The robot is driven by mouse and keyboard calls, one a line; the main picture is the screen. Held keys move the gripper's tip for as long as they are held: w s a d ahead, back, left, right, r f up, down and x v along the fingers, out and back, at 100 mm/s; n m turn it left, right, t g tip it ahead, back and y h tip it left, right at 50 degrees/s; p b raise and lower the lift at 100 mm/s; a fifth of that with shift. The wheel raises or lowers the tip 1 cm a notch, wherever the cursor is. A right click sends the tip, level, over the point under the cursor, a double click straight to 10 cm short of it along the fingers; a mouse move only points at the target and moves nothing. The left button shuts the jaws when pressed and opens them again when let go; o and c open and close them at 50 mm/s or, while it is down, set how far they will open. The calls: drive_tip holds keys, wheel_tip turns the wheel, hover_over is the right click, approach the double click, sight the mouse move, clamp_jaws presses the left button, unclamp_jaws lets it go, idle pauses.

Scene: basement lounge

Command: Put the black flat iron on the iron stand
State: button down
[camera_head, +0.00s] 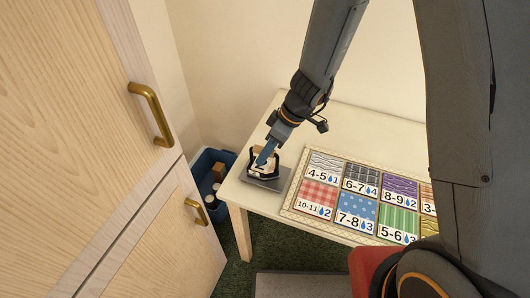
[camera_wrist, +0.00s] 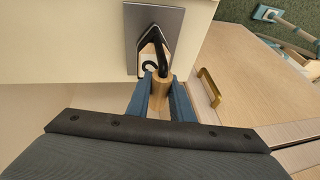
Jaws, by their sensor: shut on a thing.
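The black flat iron (camera_head: 251,167) is at the left end of the table, over a flat grey plate that looks like the iron stand (camera_head: 266,185). My gripper (camera_head: 266,155) comes down from above and is shut on the iron. In the wrist view my gripper (camera_wrist: 160,92) has the iron's tan wooden handle (camera_wrist: 159,104) between its blue fingers. The iron's black curved metal (camera_wrist: 161,52) extends over the grey stand (camera_wrist: 174,22). My gripper hides part of the iron, and I cannot tell whether its base touches the stand.
A mat (camera_head: 291,206) with several numbered fabric-pattern squares lies just right of the stand on the table (camera_head: 258,118). A blue bin (camera_head: 203,211) with items stands on the floor to the left. Wooden cabinet doors (camera_head: 70,110) with brass handles are close on the left.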

drive_tip(key=shift+f, duration=0.3)
drive_tip(key=c, duration=1.6)
unclamp_jaws()
drive_tip(key=shift+o, duration=0.2)
drive_tip(key=shift+r, duration=0.15)
drive_tip(key=shift+w+d+r, duration=0.1)
drive_tip(key=shift+r, duration=0.2)
drive_tip(key=s+b+v, duration=0.1)
drive_tip(key=b+v, duration=0.2)
drive_tip(key=v, duration=0.8)
drive_tip(key=s+d+r+m+t+h, duration=0.1)
drive_tip(key=s+d+m+h, duration=0.1)
drive_tip(key=d+m, duration=0.5)
drive_tip(key=s+d+r+m+t+h, duration=0.1)
drive_tip(key=s+d+m+h, duration=0.2)
drive_tip(key=d, duration=0.6)
drive_tip(key=s+m, duration=0.2)
drive_tip(key=m, duration=0.1)
drive_tip(key=shift+s+d+m, duration=0.35)
drive_tip(key=shift+d+m, duration=0.05)
